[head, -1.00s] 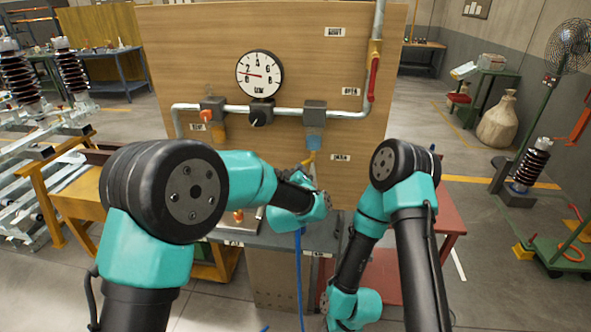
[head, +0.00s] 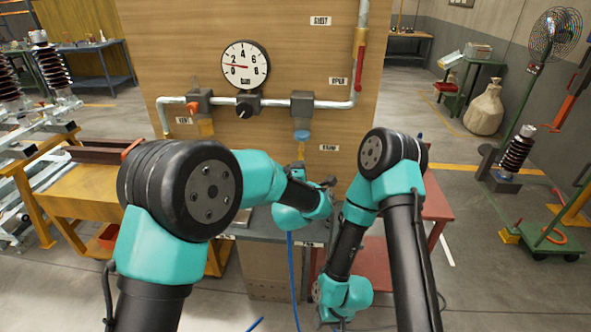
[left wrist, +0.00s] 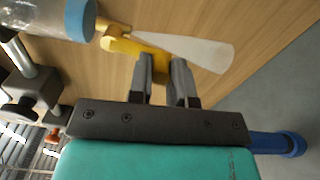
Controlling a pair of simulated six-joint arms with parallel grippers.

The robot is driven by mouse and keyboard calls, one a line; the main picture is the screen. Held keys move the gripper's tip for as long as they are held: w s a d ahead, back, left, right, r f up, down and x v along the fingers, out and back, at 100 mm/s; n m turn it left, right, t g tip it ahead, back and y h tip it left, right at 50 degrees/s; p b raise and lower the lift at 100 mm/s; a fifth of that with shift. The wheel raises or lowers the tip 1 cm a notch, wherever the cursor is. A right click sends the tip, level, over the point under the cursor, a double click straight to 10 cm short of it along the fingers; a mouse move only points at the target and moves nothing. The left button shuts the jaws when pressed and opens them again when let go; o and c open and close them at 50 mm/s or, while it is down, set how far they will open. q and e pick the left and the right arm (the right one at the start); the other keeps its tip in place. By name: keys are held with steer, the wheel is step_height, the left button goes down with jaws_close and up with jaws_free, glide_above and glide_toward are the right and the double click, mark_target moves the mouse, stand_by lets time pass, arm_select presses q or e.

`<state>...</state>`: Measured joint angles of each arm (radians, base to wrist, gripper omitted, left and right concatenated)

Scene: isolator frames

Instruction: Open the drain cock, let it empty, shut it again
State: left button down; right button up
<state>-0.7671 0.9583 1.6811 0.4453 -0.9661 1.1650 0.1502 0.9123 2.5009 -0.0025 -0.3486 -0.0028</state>
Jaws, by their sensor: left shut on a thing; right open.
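The drain cock is a yellow fitting under the bowl; it shows in the left wrist view (left wrist: 125,46) and, small, in the head view (head: 301,151). The bowl (left wrist: 68,18) above it is clear with a blue band. A pale, translucent tapering shape (left wrist: 195,51), like a jet, spreads from the cock away from the bowl. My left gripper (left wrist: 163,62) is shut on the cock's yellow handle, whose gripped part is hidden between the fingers. My right arm hangs low at the right in the head view; its gripper is out of sight.
The wooden panel (head: 200,50) stands close behind the cock. The gauge (head: 245,65) reads about 2. A red lever (head: 360,62) and an orange-knobbed valve (head: 195,105) sit on the pipework. A blue hose (head: 292,265) hangs before the bench.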

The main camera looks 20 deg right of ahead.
arm_select(q)
steer(key=shift+s+d+n, duration=0.1)
steer(key=shift+d+n, duration=0.1)
steer(key=shift+n, duration=0.2)
steer(key=c, duration=1.1)
jaws_free()
steer(key=shift+o, duration=0.2)
steer(key=shift+s, duration=0.1)
steer(key=v, duration=1.7)
steer(key=shift+s, duration=0.1)
